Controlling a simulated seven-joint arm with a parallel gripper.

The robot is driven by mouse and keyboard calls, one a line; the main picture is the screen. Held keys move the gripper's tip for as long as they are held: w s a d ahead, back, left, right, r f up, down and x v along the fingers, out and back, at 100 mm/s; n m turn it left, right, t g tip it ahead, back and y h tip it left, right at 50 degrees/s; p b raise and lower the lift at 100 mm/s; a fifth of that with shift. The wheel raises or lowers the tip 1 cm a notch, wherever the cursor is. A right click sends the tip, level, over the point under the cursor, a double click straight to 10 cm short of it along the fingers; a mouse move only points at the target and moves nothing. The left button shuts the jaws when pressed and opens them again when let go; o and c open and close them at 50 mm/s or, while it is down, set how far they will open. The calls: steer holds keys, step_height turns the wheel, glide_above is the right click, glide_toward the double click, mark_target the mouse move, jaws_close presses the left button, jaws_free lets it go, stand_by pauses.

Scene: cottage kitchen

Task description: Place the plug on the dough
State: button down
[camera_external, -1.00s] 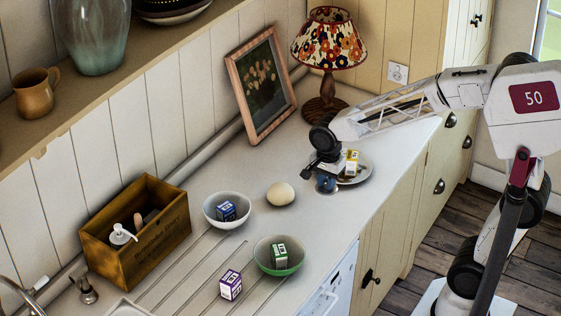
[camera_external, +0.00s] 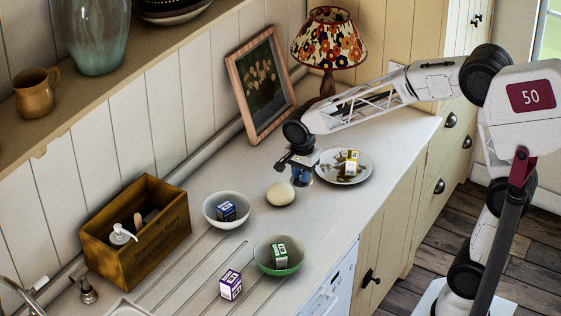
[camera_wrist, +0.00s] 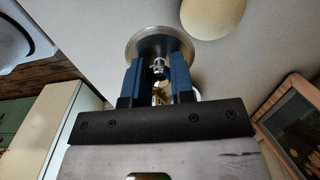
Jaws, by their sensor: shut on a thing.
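The dough (camera_external: 281,194) is a pale, rounded lump on the white counter. It also shows at the top of the wrist view (camera_wrist: 212,14). My gripper (camera_external: 302,175) is just to the right of the dough, pointing down. In the wrist view the blue fingers of my gripper (camera_wrist: 160,72) are shut on the small middle knob of the plug (camera_wrist: 146,42), a round silvery disc. The plug lies close beside the dough in that view, not over it. Its height above the counter is hard to tell.
A patterned plate (camera_external: 328,176) with a yellow box (camera_external: 351,162) lies to the right. A white bowl (camera_external: 211,221) and a green bowl (camera_external: 263,265) hold small boxes. A purple box (camera_external: 230,285) and wooden crate (camera_external: 150,245) stand left. A picture frame (camera_external: 262,85) and lamp (camera_external: 329,40) stand behind.

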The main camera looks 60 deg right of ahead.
glide_above(280, 185)
steer(key=shift+d+f, duration=0.1)
steer(key=shift+f, duration=0.25)
stand_by(0.4)
steer(key=shift+f, duration=1.75)
steer(key=shift+f, duration=0.1)
steer(key=c, duration=1)
jaws_free()
step_height(280, 185, up, 12)
steer(key=shift+r, duration=0.15)
steer(key=shift+s, duration=0.15)
